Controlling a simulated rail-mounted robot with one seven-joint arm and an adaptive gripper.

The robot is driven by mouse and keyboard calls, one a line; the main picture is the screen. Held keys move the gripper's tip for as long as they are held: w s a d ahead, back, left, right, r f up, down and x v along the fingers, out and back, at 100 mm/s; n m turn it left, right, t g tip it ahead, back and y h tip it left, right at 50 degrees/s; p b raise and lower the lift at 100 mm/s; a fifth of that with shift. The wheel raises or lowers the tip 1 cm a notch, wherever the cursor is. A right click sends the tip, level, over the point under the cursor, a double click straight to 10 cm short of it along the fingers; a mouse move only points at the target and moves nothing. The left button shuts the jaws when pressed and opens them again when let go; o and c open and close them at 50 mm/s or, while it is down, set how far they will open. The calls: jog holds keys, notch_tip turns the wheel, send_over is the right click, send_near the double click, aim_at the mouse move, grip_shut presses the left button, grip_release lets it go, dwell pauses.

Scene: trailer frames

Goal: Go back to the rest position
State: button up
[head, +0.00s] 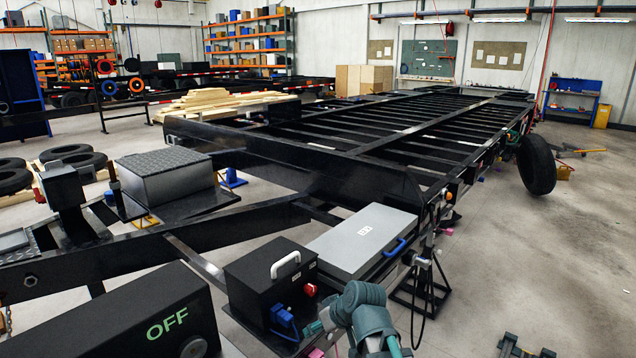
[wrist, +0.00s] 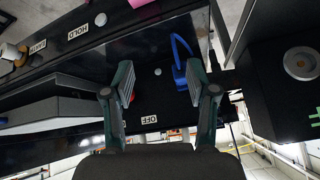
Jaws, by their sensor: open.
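My gripper (wrist: 160,88) is open in the wrist view, with nothing between its two fingers. In the head view my arm's grey and teal end is at the bottom, to the right of a black box (head: 262,278). This box has a white handle (head: 286,264), a red knob (head: 310,290) and a blue part (head: 284,318) low on its front. In the wrist view a black surface lies beyond the fingers, with a blue loop (wrist: 181,62) beside the right finger.
A grey case (head: 350,240) with a blue handle (head: 395,247) lies behind the black box. A larger black box marked OFF (head: 120,325) stands at lower left. The black trailer frame (head: 290,165) fills the middle. Open floor (head: 545,250) lies to the right.

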jog(key=s+d+f+m+g+h+p, duration=0.1)
jog(key=s+d+f+m+g, duration=0.15)
jog(key=s+f, duration=0.45)
jog(key=s+d+f+m+g+h, duration=0.1)
jog(key=s+d+f+h, duration=0.2)
jog(key=f, duration=0.8)
jog(key=s+d+f+m+g+p, duration=0.1)
jog(key=s+d+f+g, duration=0.1)
jog(key=s+d+f, duration=0.5)
jog(key=s+d+f+g, duration=0.1)
jog(key=s+f+g, duration=0.1)
jog(key=s+f, duration=0.3)
jog(key=s+d+f+m+g+p, duration=0.1)
jog(key=s+f, duration=0.4)
jog(key=s, duration=0.7)
jog(key=s+d+f+g+h, duration=0.1)
jog(key=s+d+f+g, duration=0.1)
jog(key=s+f, duration=0.4)
jog(key=shift+s+m+g+p, duration=0.4)
jog(key=shift+s+g, duration=0.25)
jog(key=shift+s, duration=0.5)
jog(key=shift+d, duration=0.1)
